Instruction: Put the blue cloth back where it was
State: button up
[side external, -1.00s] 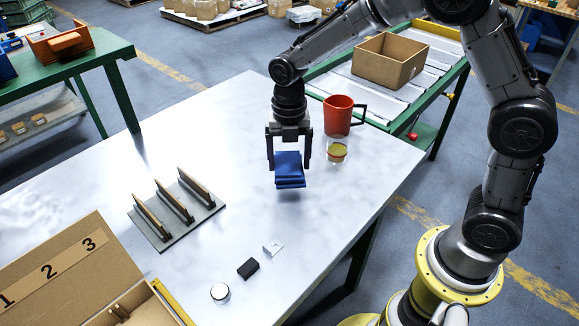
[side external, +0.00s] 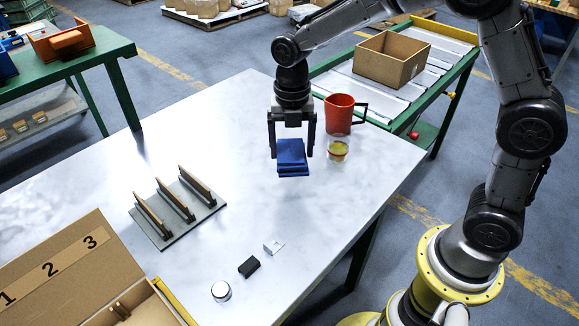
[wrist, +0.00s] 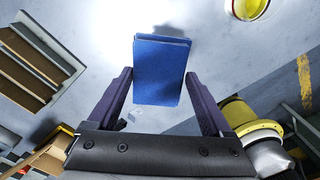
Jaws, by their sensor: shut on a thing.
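The blue cloth (side external: 292,160) is a folded stack of layers over the grey-white table (side external: 225,125). My gripper (side external: 291,150) is shut on it, with the cloth between its two fingers. The cloth seems to be held above the tabletop; its exact height is hard to tell. In the wrist view the cloth (wrist: 158,75) fills the middle between the fingers (wrist: 160,98), with a dark shadow behind its upper edge.
A red mug (side external: 339,114) and a glass with yellow contents (side external: 338,149) stand close right of the cloth. A slotted rack (side external: 178,208) is at left, a numbered cardboard box (side external: 60,272) at front left. A black block (side external: 249,267), white piece (side external: 273,247) and round metal part (side external: 221,291) lie in front.

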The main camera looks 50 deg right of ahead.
aim_at(306, 154)
jog(key=s+r, duration=0.1)
jog(key=r, duration=0.1)
jog(key=s+d+r, duration=0.1)
jog(key=s+r, duration=0.1)
jog(key=shift+d+r, duration=0.1)
jog(key=shift+r, duration=0.1)
jog(key=w+f, duration=0.3)
jog(key=w, duration=0.1)
jog(key=w+a+f, duration=0.1)
jog(key=w+f, duration=0.2)
jog(key=w, duration=0.1)
jog(key=w+f, duration=0.3)
jog(key=w, duration=0.2)
jog(key=shift+a, duration=0.4)
jog(key=shift+w+f, duration=0.1)
jog(key=shift+f, duration=0.15)
jog(key=shift+w+f, duration=0.15)
jog(key=shift+f, duration=1.45)
jog(key=o, duration=1)
jog(key=shift+f, duration=0.15)
